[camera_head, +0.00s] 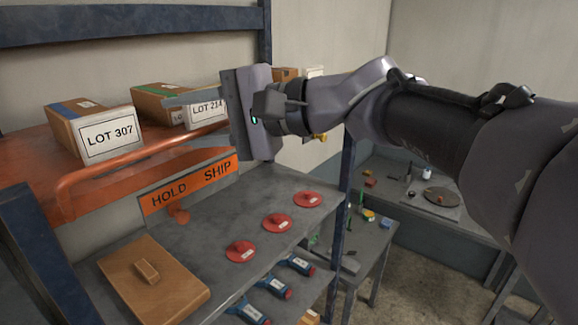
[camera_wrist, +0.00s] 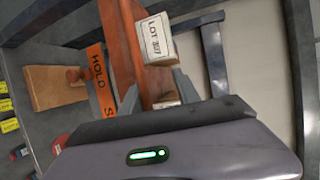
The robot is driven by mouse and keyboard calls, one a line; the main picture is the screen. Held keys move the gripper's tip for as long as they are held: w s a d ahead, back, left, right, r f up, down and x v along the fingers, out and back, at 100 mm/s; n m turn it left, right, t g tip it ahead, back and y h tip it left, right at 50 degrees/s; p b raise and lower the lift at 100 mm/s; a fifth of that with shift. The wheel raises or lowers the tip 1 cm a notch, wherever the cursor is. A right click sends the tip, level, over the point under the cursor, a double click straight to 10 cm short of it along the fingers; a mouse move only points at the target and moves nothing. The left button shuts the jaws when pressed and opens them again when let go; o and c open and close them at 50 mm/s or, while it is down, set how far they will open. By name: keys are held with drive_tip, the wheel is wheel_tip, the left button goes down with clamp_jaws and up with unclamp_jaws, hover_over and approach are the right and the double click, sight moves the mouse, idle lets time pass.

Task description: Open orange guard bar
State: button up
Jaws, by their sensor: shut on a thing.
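The orange guard bar (camera_head: 130,156) runs along the front of the orange upper shelf, with its bent left end low beside the shelf edge. In the wrist view, the gripper's two fingers (camera_wrist: 156,92) reach toward the orange shelf, and the grip itself is hard to make out. The orange HOLD SHIP sign (camera_head: 190,187) sits below the bar.
A LOT 307 box (camera_head: 110,135) and a LOT 214 box (camera_head: 160,100) stand on the orange shelf (camera_head: 30,158). The grey shelf below holds a brown lidded panel (camera_head: 150,283) and several red discs (camera_head: 277,223). A blue post (camera_head: 344,185) stands right of the shelves.

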drive_tip(key=b+v, duration=0.3)
drive_tip(key=shift+d, duration=0.3)
drive_tip(key=b+v, duration=0.2)
drive_tip(key=v, duration=1.2)
drive_tip(key=s+a+f+m+g+h+b, duration=0.1)
drive_tip(key=s+a+f+m+g+b, duration=0.15)
drive_tip(key=f, duration=0.55)
drive_tip(key=s+a+f+m+g+h+b, duration=0.1)
drive_tip(key=s+a+f+m+h+b, duration=0.2)
drive_tip(key=f, duration=0.6)
drive_tip(key=s+d+f+n+t+h+b, duration=0.1)
drive_tip(key=f+b, duration=0.5)
drive_tip(key=f, duration=0.7)
drive_tip(key=s+d+f+n+h+b, duration=0.1)
drive_tip(key=s+d+f+h+b, duration=0.2)
drive_tip(key=f, duration=1)
drive_tip(key=b, duration=0.3)
drive_tip(key=shift+s+d+f+t+h+b, duration=0.3)
drive_tip(key=shift+s+d+t+h, duration=0.05)
drive_tip(key=shift+s+h, duration=0.05)
drive_tip(key=shift+n, duration=0.25)
